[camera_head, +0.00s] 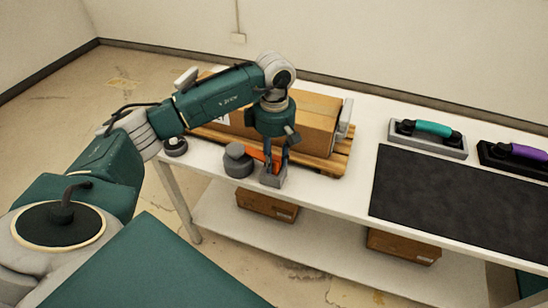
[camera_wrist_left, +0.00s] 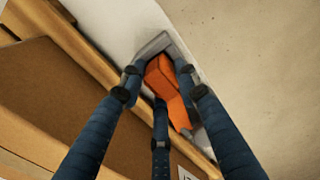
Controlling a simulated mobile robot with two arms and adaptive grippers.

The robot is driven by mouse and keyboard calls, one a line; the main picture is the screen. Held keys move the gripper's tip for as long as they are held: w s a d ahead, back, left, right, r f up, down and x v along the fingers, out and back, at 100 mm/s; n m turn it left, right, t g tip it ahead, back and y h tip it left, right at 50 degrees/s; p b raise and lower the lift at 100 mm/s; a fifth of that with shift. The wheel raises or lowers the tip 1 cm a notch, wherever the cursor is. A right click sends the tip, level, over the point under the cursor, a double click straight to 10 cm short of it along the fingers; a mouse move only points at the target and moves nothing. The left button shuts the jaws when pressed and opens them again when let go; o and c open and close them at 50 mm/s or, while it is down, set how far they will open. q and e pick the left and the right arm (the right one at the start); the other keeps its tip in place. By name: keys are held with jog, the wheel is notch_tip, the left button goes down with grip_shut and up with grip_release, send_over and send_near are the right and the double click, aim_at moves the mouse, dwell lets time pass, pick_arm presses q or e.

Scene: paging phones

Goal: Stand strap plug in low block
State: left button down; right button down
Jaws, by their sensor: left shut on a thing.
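The orange strap plug (camera_head: 276,160) is between the fingers of my left gripper (camera_head: 276,158), which is shut on it. The grey low block (camera_head: 273,181) is directly below, near the table's front edge. The left wrist view shows the orange plug (camera_wrist_left: 162,76) between my three blue fingers (camera_wrist_left: 158,82), with part of the grey block (camera_wrist_left: 153,45) beyond it. The plug's lower end is close to or in the block; I cannot tell whether it is seated. My right gripper is not in view.
A cardboard box (camera_head: 312,122) lies on a wooden pallet (camera_head: 335,164) just behind. A dark grey rounded weight (camera_head: 238,162) stands left of the block. Two handsets, teal (camera_head: 433,129) and purple (camera_head: 528,152), sit behind a black mat (camera_head: 455,200). Boxes are on the lower shelf.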

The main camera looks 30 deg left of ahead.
aim_at(275, 157)
pick_arm(q)
jog(key=shift+f+b, duration=0.45)
jog(key=shift+f, duration=0.15)
jog(key=c, duration=1.6)
grip_release()
jog(key=shift+o, duration=0.2)
jog(key=shift+r+p, duration=0.75)
jog(key=shift+r, duration=0.4)
jog(key=shift+r+p, duration=2.7)
jog(key=shift+r, duration=1.7)
jog(key=shift+d, duration=0.1)
